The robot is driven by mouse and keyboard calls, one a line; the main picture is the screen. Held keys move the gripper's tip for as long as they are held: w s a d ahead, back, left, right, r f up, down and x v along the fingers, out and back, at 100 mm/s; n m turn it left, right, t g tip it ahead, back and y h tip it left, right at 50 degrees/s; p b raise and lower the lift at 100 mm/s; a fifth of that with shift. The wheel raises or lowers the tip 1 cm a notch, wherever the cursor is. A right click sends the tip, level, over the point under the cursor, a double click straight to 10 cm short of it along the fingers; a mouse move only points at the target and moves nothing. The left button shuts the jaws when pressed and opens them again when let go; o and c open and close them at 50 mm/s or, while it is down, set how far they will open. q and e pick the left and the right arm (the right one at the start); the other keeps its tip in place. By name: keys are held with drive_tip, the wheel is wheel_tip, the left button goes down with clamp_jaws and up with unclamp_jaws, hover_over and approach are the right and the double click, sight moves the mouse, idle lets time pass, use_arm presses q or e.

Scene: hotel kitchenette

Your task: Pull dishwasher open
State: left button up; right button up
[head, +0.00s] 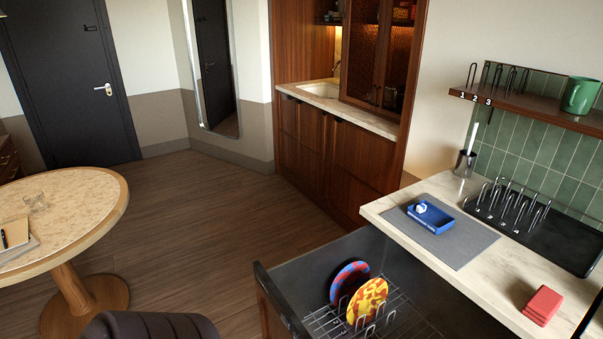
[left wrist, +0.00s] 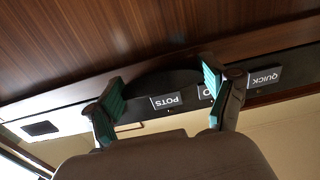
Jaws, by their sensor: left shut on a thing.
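The dishwasher (head: 283,297) is a drawer under the counter, standing pulled out in the head view with its dark inside showing. Its wire rack (head: 322,321) holds a red-and-blue plate (head: 345,277) and a red-and-yellow plate (head: 367,300), both upright. In the left wrist view my left gripper (left wrist: 162,88) has its teal-padded fingers on either side of the dark curved handle (left wrist: 160,84), shut on it. The handle sits by a dark control strip with labels "POTS" (left wrist: 166,101) and "QUICK" (left wrist: 264,77). Neither gripper shows in the head view.
A round table (head: 85,196) stands at the left, with open wooden floor between it and the cabinets. The marble counter (head: 405,213) holds a blue box (head: 431,217), a dark rack tray (head: 560,240) and a red block (head: 542,305).

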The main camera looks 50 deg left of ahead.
use_arm(q)
drive_tip(key=o, duration=1.5)
drive_tip(key=shift+c, duration=0.2)
drive_tip(key=s+a, duration=0.1)
drive_tip(key=s, duration=1.1)
